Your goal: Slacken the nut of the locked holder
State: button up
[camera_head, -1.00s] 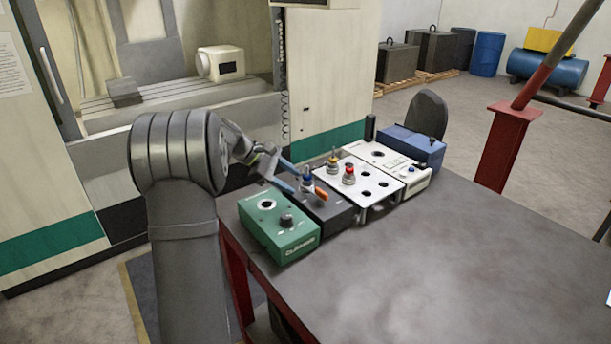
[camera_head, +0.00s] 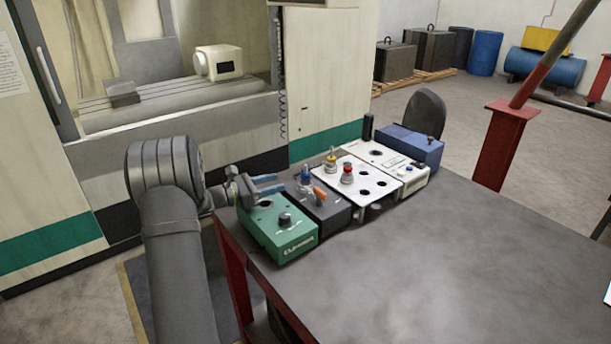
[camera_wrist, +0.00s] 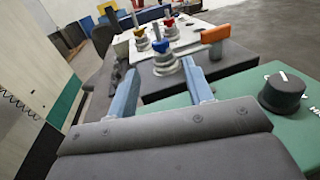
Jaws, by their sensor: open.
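The blue-topped holder (camera_head: 305,176) stands upright in the dark grey block (camera_head: 334,212). An orange lever (camera_head: 320,193) sits on the same block beside it. In the wrist view the blue-topped holder (camera_wrist: 163,58) appears between my fingertips, beyond them, with the orange lever (camera_wrist: 215,35) to the right. My gripper (camera_head: 280,184) is open and empty, its blue fingers held level above the back of the green box (camera_head: 284,243) and pointing toward the holder. It is apart from the holder. Whether the holder's nut is tight cannot be seen.
A white rack (camera_head: 378,170) with several holes carries a yellow-topped holder (camera_head: 331,160) and a red-topped holder (camera_head: 347,173). A white box (camera_head: 414,179) and a blue bin (camera_head: 423,149) stand farther right. The front of the grey table (camera_head: 450,260) is clear.

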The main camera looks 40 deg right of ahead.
aim_at(305, 174)
jog(key=x, duration=1.1)
jog(key=shift+d, duration=0.15)
jog(key=c, duration=1)
jog(key=shift+o, duration=0.2)
jog(key=shift+s+n+t, duration=0.1)
jog(key=shift+n+t, duration=1.1)
jog(key=shift+t, duration=0.7)
jog(key=shift+n+t, duration=1)
jog(key=shift+t, duration=0.6)
jog(key=o, duration=1)
jog(key=shift+c, duration=0.2)
